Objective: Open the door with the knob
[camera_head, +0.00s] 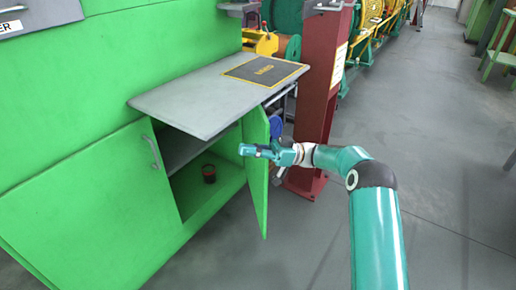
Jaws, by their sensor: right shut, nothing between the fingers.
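The green cabinet's right door (257,190) stands open, swung out toward me. Behind it the compartment (215,190) shows. No knob is clearly visible on this door; it may be hidden behind my gripper. My right gripper (243,149) is shut and empty. It points left across the upper part of the open door, with its tips at the compartment's opening. I cannot tell whether it touches the door. The left door (95,205) is closed and has a metal bar handle (151,152). My left gripper is not in view.
A grey worktop (195,95) with a black-yellow mat (264,70) juts out above the compartment. A small dark red and black can (208,173) stands inside. A red post (318,90) stands behind my right gripper. The grey floor (450,180) at right is clear.

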